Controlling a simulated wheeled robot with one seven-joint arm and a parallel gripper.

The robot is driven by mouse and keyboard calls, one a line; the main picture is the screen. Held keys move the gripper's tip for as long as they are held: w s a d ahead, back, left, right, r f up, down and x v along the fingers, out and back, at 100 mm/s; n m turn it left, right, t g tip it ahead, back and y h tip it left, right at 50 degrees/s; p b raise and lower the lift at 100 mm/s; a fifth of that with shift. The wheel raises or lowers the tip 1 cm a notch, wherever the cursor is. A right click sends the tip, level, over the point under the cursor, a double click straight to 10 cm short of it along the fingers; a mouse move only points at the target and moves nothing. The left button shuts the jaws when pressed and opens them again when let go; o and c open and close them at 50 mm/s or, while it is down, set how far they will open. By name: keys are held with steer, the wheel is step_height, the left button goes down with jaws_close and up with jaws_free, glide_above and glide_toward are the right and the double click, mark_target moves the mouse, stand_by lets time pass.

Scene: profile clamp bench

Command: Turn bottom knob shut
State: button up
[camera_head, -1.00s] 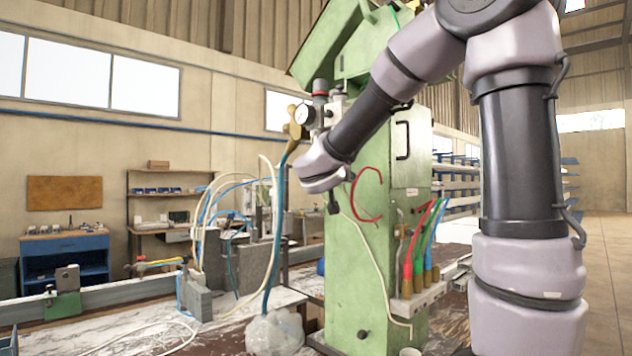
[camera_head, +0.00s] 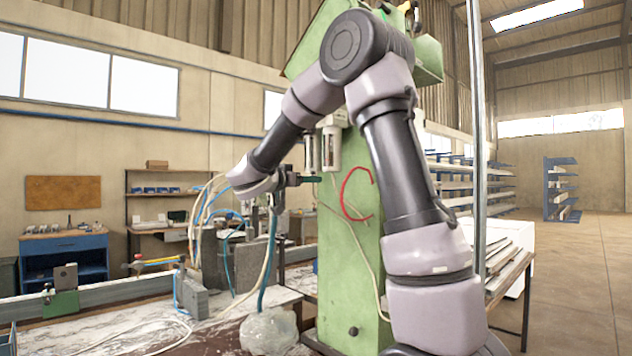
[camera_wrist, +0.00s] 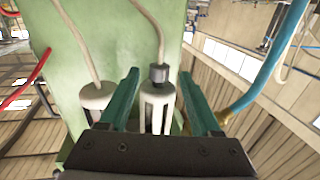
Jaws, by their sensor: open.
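Two pale filter bowls hang side by side on a green machine column (camera_head: 345,230). In the wrist view, one bowl (camera_wrist: 157,96) has a small dark knob (camera_wrist: 158,73) at its end with a pale hose leading out. The other bowl (camera_wrist: 97,97) has a pale end cap with its own hose. My gripper (camera_wrist: 160,77) is open, its teal fingers either side of the dark knob with gaps; contact is not visible. In the head view, my gripper (camera_head: 312,179) is just below the bowls (camera_head: 331,148), and the knob is not clearly visible.
A blue hose (camera_wrist: 272,70) with a brass-coloured fitting runs close to the right finger in the wrist view. A red hose (camera_head: 354,195) curves on the column. A bench (camera_head: 130,320) with hoses and metal blocks is at lower left. Open floor is at right.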

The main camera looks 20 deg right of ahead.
steer(key=x, duration=0.6)
steer(key=shift+d, duration=0.35)
steer(key=shift+w, duration=0.15)
jaws_close()
